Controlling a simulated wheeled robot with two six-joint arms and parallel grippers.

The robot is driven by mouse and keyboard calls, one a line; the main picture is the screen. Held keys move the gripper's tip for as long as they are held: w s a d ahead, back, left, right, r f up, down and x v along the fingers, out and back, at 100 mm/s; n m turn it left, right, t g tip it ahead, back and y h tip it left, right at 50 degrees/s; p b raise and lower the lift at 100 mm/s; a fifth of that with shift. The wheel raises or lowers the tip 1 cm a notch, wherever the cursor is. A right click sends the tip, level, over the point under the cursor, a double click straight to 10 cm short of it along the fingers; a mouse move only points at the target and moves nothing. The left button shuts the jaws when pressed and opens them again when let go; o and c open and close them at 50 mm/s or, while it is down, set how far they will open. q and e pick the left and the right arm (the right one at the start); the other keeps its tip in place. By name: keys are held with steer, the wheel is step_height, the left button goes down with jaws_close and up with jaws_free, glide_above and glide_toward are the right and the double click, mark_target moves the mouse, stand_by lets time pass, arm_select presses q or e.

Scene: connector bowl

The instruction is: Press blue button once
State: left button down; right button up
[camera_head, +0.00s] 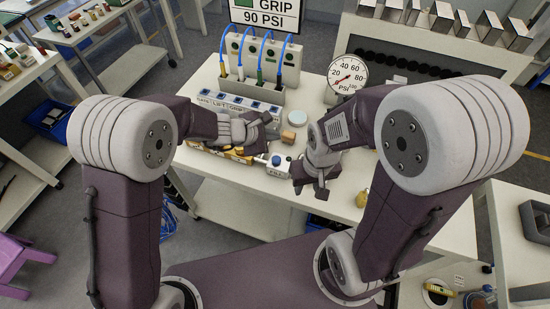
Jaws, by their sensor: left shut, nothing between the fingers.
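A round blue button (276,160) sits on a small white box near the front edge of the table, with lettering on its front. My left gripper (267,118) is shut and empty, above and behind this button, near a labelled panel (240,102) with a row of blue squares. My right gripper (310,190) points down just right of the white box and looks apart from the button. Its fingers are small and dark, and I cannot tell how far apart they are.
A connector block (262,58) with blue hoses stands at the back. A pressure gauge (347,75) is to its right, and a round pale-blue lid (297,117) lies near the middle. A yellow item (362,198) lies at the right front. The white table (240,175) has clear front space.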

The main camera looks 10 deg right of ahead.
mark_target(274, 161)
arm_select(q)
step_height(274, 161, down, 8)
steer(key=b, duration=0.7)
steer(key=shift+s+d, duration=0.1)
steer(key=shift+f+b, duration=0.35)
steer(key=shift+b, duration=0.2)
stand_by(1.1)
steer(key=shift+f+b, duration=0.35)
steer(key=shift+b, duration=0.2)
steer(key=shift+f+b, duration=0.55)
steer(key=shift+b, duration=0.1)
stand_by(0.5)
steer(key=shift+r, duration=0.15)
steer(key=shift+r+p, duration=0.75)
steer(key=shift+r, duration=0.05)
